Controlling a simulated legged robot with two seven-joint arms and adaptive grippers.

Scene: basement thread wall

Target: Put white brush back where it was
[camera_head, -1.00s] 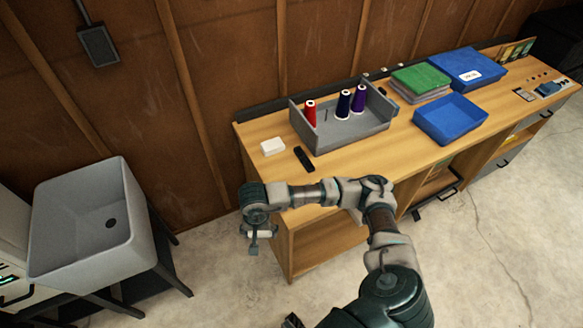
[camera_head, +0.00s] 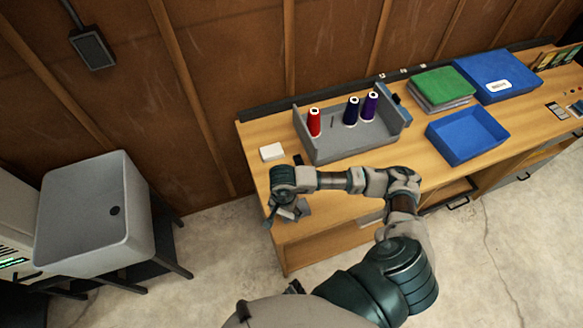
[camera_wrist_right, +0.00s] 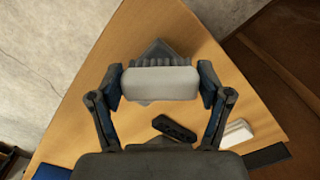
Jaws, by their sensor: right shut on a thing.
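In the right wrist view my right gripper (camera_wrist_right: 160,85) is shut on the white brush (camera_wrist_right: 160,84), one finger at each end of its pale block. Grey ridged bristles show along its far edge. A grey angular shape (camera_wrist_right: 158,50) lies behind it, over the wooden bench top; what it is I cannot tell. In the head view my right gripper (camera_head: 289,212) is at the front left corner of the wooden bench (camera_head: 258,180), and its wrist partly hides the held brush. My left gripper cannot be made out.
A white block (camera_head: 272,152) and a black object (camera_head: 298,159) lie on the bench's left end. A grey tray (camera_head: 350,145) holds red, blue and purple thread spools. A blue bin (camera_head: 466,135) stands to the right. A grey sink (camera_head: 85,215) stands left.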

